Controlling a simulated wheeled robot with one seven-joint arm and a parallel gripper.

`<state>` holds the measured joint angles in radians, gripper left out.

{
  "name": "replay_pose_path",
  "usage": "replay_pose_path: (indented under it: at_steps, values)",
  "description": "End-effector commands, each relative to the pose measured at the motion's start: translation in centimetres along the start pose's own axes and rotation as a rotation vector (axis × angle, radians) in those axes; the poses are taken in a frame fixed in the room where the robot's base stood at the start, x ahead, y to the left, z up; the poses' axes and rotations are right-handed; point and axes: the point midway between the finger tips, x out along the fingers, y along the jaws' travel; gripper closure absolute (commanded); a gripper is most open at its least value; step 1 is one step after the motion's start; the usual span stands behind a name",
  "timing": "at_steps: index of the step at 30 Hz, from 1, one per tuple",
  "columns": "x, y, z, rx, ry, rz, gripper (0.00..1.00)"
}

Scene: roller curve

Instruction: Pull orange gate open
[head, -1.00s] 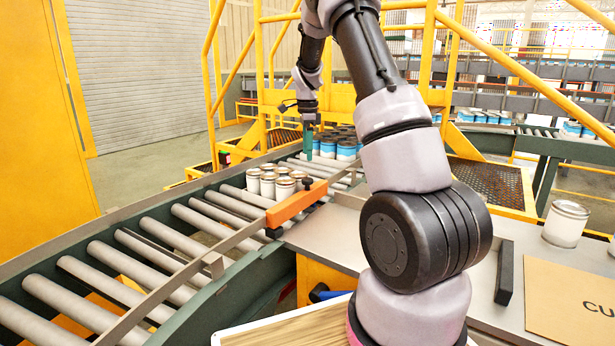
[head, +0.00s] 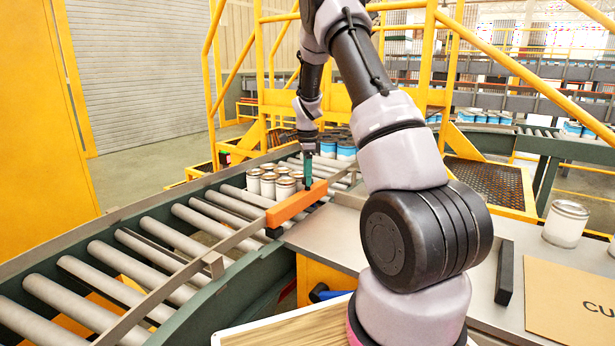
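The orange gate (head: 293,206) is a bar lying across the roller conveyor from its near rail toward the cans. White cans (head: 268,184) with metal lids stand right behind it. My gripper (head: 308,183), with teal fingers, points down at the far part of the gate's top. The dark knob on the gate is hidden behind or between the fingers. I cannot tell whether the fingers are open or closed on it.
Blue-and-white cans (head: 346,151) stand farther up the rollers. The near rollers (head: 115,265) are empty. A metal guide rail (head: 215,262) runs along the conveyor. A single can (head: 565,224) and a cardboard box (head: 572,303) are on the right. Yellow railings rise behind.

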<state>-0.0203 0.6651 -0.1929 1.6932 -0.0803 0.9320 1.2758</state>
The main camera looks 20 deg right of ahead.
Motion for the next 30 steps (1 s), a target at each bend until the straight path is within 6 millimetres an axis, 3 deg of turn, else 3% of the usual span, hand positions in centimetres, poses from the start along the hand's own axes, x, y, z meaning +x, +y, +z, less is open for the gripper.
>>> replay_pose_path:
  at_steps: [1, 3, 4, 30]
  values:
    - [-0.01, 0.00, 0.00, 0.000, 0.000, 0.000, 0.71]
    - [-0.02, 0.00, -0.01, 0.000, 0.000, 0.000, 0.98]
    - [-0.02, 0.00, -0.01, 0.000, 0.000, 0.000, 1.00]
    - [-0.07, -0.03, -0.02, 0.000, 0.000, -0.001, 1.00]
